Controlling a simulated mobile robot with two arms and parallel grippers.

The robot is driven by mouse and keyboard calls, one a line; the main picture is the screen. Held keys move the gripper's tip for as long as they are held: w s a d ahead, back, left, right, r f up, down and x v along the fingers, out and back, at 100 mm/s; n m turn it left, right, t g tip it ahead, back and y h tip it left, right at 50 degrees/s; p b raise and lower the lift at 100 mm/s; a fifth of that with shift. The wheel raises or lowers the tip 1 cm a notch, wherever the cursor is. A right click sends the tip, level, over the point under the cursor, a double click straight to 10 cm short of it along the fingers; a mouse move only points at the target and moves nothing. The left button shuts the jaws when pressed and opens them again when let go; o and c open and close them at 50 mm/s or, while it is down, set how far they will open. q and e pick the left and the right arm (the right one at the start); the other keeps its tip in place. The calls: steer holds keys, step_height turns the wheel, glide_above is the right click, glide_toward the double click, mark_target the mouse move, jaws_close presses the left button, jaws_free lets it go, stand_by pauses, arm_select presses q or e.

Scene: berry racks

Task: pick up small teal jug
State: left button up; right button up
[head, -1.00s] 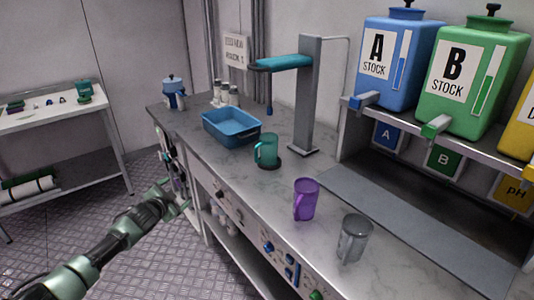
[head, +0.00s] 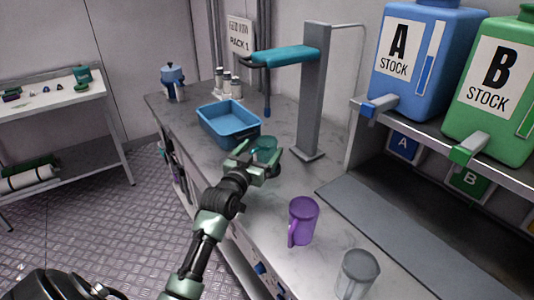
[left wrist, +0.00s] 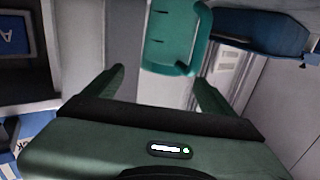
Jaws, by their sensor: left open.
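The small teal jug (head: 265,143) stands on the grey counter near the foot of the tall grey stand, partly hidden by my left gripper. In the left wrist view the teal jug (left wrist: 168,38) is just ahead of the fingertips, with its handle to the right. My left gripper (head: 259,154) is open and close in front of the jug. In the left wrist view its two fingers (left wrist: 158,76) are spread, with nothing held between them. I do not see my right gripper.
A blue basin (head: 229,124) is just behind and left of the jug. The grey stand (head: 311,95) with its teal arm rises to the right. A purple jug (head: 303,221) and a clear grey jug (head: 357,275) stand nearer on the counter.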

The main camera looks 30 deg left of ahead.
mark_target(271, 137)
arm_select(q)
steer(key=shift+w+a, duration=0.2)
steer(key=shift+w, duration=0.4)
steer(key=shift+w+a+f, duration=0.2)
steer(key=shift+w+a, duration=0.05)
steer(key=shift+w, duration=0.4)
steer(key=w, duration=0.3)
steer(key=shift+w+a+f, duration=0.15)
steer(key=shift+a+f, duration=0.1)
steer(key=shift+a, duration=0.15)
steer(key=shift+c, duration=1.3)
steer(key=c, duration=1.5)
jaws_close()
arm_select(e)
steer(key=s, duration=0.3)
steer(key=shift+s+d+r, duration=0.1)
steer(key=shift+d+r, duration=0.1)
steer(key=shift+d, duration=0.05)
arm_select(q)
steer(key=shift+r, duration=0.1)
